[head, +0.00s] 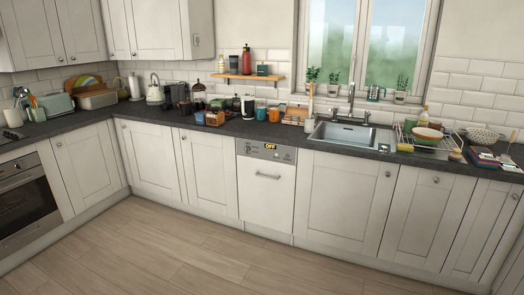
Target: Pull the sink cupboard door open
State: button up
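The sink cupboard door (342,203) is a white panelled door below the sink (350,134), just right of the dishwasher. It looks closed, flush with the doors beside it. Its small round knob (388,174) is near the upper right corner of the door. My gripper is not in view.
The dishwasher (266,198) has a closed white front, a bar handle and a display reading OFF. Another white door (428,215) adjoins on the right. The slate worktop (225,127) carries many items, including a dish rack (428,146). The wooden floor (185,255) in front is clear.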

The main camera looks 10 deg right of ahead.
aim_at(342, 201)
jog(key=u, duration=0.15)
jog(key=i, duration=1.75)
